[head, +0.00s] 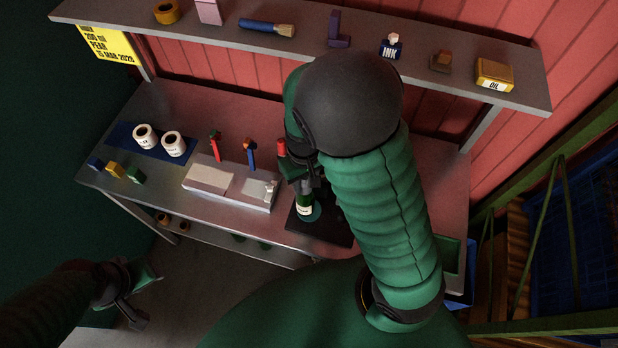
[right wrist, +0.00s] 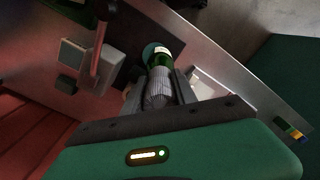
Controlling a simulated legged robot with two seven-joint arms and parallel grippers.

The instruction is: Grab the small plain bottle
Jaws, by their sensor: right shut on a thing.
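A green bottle with a white label (head: 305,207) stands at the front of the workbench, over a dark mat (head: 331,231) with a round teal patch. My right gripper (head: 305,184) is shut on its upper part from above. In the right wrist view, the fingers (right wrist: 161,88) close on a grey ribbed part, with the green bottle body (right wrist: 159,57) beyond. My arm and gripper hide much of the bottle in the head view. My left gripper (head: 136,298) hangs low at the left, away from the bench; its jaw state is unclear.
Two white rolls (head: 172,144) and small coloured blocks (head: 115,169) lie further left. A shelf (head: 230,27) with ink and oil containers runs above. Blue crates (head: 583,240) stand at right.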

